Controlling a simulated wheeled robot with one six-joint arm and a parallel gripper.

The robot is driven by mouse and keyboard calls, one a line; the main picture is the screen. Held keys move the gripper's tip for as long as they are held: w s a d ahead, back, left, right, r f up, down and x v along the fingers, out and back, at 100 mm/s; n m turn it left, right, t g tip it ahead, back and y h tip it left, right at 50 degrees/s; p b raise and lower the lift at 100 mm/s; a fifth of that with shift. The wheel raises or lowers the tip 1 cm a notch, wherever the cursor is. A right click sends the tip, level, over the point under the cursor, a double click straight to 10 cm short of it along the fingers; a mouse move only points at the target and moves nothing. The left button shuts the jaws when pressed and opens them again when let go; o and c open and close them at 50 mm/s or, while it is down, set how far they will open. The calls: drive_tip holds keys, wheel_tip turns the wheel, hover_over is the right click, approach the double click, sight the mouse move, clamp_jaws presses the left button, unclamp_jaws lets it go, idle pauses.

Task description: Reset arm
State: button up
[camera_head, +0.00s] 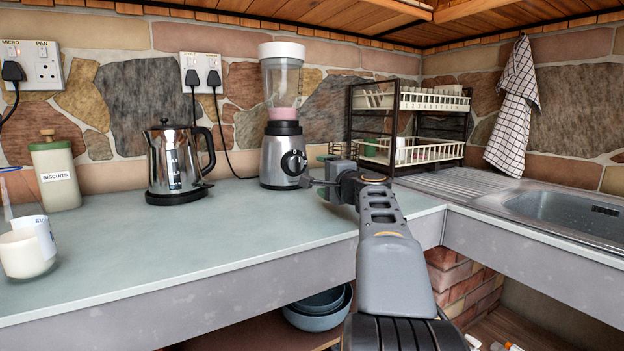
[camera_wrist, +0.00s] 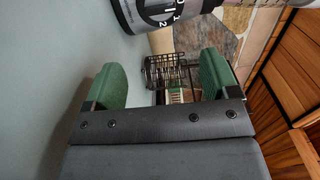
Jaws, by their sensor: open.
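My gripper (camera_wrist: 160,78) shows in the wrist view with its two green fingers spread apart and nothing between them. A dark wire rack shows in the gap beyond the fingers. In the head view my arm reaches forward over the counter's front edge, and its far end is beside the blender (camera_head: 283,150), to its right. The blender's base also shows at the top of the wrist view (camera_wrist: 160,12), apart from the fingers.
A steel kettle (camera_head: 175,160), a biscuits jar (camera_head: 55,178) and a white mug (camera_head: 24,256) stand on the counter (camera_head: 200,232). A dish rack (camera_head: 425,125) stands behind my arm, near the sink (camera_head: 570,212). A checked towel (camera_head: 513,105) hangs at right. The counter's middle is clear.

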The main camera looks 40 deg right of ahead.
drive_tip(key=shift+a, duration=0.1)
drive_tip(key=s+a+r+n+g+y+p, duration=0.25)
drive_tip(key=a+n+g+p, duration=0.2)
drive_tip(key=a+p, duration=0.6)
drive_tip(key=s+a+r+n+g+y+p, duration=0.1)
drive_tip(key=a+n+g+y+p, duration=0.2)
drive_tip(key=a+n+p, duration=0.55)
drive_tip(key=s+a+n+g+h+p, duration=0.1)
drive_tip(key=s+a+n+g+p, duration=0.2)
drive_tip(key=s+a+p, duration=0.2)
drive_tip(key=s+a+n+g+h+p, duration=0.1)
drive_tip(key=s+a+n+g+p, duration=0.2)
drive_tip(key=s+p, duration=0.8)
drive_tip(key=shift+a+r+g+h+p, duration=0.2)
drive_tip(key=shift+a+g+h+p, duration=0.15)
drive_tip(key=shift+a+p, duration=0.65)
drive_tip(key=shift+a, duration=0.25)
